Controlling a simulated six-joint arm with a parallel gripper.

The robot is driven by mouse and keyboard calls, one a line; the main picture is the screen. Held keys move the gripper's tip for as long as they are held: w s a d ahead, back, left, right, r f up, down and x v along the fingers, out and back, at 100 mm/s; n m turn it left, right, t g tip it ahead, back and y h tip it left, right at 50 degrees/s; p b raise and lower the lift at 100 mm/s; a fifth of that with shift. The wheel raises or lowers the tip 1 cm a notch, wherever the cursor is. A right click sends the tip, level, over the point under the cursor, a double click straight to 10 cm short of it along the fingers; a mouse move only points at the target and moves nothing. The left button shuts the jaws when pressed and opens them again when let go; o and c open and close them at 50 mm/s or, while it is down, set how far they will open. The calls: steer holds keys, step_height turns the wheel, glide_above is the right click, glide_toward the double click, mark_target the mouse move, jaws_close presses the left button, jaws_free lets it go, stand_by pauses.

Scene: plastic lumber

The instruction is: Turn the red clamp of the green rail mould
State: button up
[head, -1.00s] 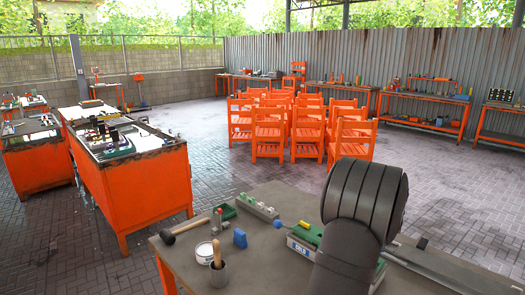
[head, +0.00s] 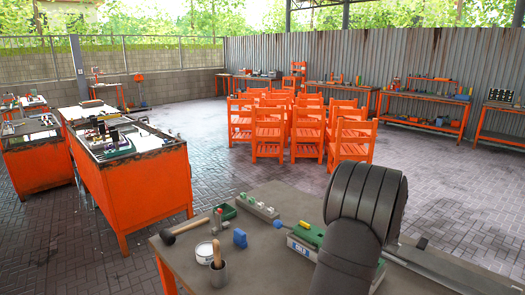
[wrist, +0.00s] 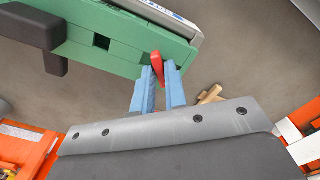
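In the wrist view the green rail mould (wrist: 110,38) crosses the upper left, with a dark square hole in its side. The red clamp (wrist: 157,66) sticks out from its edge. My gripper (wrist: 158,75) has two blue fingers, one on each side of the clamp. The narrow gap between the fingertips looks filled by it, so they appear shut on it. In the head view part of the green mould (head: 309,234) shows on the near table beside my arm. My arm hides the clamp and the gripper there.
A dark handle-like part (wrist: 38,28) adjoins the mould. A small wooden piece (wrist: 210,95) lies near the fingers. On the near table (head: 268,270) are a mallet (head: 182,230), a white tub (head: 204,252), a grey cup (head: 218,274) and a blue item (head: 240,238).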

steer(key=o, duration=0.5)
steer(key=shift+c, duration=0.2)
steer(key=shift+r, duration=0.1)
steer(key=shift+r, duration=3.45)
steer(key=shift+f, duration=0.1)
steer(key=shift+f, duration=2.15)
